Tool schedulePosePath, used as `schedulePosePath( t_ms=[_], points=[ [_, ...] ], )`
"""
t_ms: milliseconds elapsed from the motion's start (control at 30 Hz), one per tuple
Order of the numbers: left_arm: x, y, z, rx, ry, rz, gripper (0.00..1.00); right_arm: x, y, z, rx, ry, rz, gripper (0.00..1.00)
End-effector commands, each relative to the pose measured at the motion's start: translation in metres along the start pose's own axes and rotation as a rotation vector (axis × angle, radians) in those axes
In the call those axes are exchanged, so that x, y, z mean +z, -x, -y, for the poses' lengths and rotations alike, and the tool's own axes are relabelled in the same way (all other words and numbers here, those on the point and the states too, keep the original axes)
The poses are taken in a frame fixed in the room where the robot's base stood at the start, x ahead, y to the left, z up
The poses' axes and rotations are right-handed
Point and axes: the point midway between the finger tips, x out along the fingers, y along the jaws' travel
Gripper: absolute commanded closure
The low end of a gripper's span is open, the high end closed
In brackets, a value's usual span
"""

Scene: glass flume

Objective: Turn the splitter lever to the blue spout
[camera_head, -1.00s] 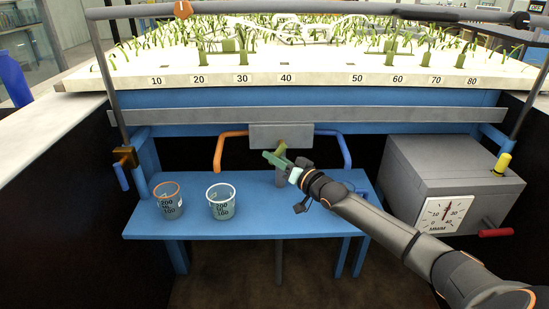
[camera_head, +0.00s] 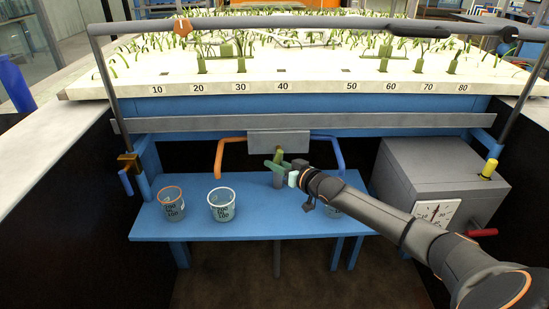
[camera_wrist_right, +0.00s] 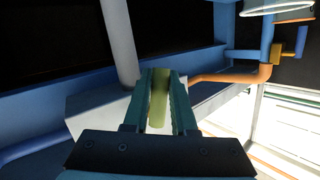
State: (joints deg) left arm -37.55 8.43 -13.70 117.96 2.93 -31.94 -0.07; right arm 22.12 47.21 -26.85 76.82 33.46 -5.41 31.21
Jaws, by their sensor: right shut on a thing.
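The splitter is a grey box (camera_head: 292,143) under the bench edge, with an orange spout (camera_head: 220,158) on its left and a blue spout (camera_head: 341,158) on its right. The yellow-green lever (camera_head: 279,154) shows just below the middle of the box. My right gripper (camera_head: 277,165) is at the lever, its green fingers shut around it. The right wrist view shows the lever (camera_wrist_right: 158,97) between both fingers, with the orange spout (camera_wrist_right: 232,76) to the right and the blue spout (camera_wrist_right: 32,146) to the left. The lever's lower part is hidden by the fingers. My left gripper is out of view.
An orange-rimmed beaker (camera_head: 172,208) and a white-rimmed beaker (camera_head: 222,208) stand on the left of the blue shelf (camera_head: 265,228). A grey box with a dial (camera_head: 440,180) stands at right. My right arm covers part of the shelf's right side.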

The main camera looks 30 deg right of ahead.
Motion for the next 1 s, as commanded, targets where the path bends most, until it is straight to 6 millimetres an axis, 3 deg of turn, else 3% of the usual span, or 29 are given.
schedulePosePath(
  t_ms=[333,733,1000],
  points=[
    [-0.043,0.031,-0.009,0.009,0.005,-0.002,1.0,-0.009,0.008,-0.005,0.083,0.217,0.158,1.0],
    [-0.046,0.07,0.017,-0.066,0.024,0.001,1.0,-0.008,0.015,-0.015,0.188,0.493,0.357,1.0],
    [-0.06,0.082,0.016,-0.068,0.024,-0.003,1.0,-0.008,0.018,-0.02,0.235,0.623,0.447,1.0]
  ],
)
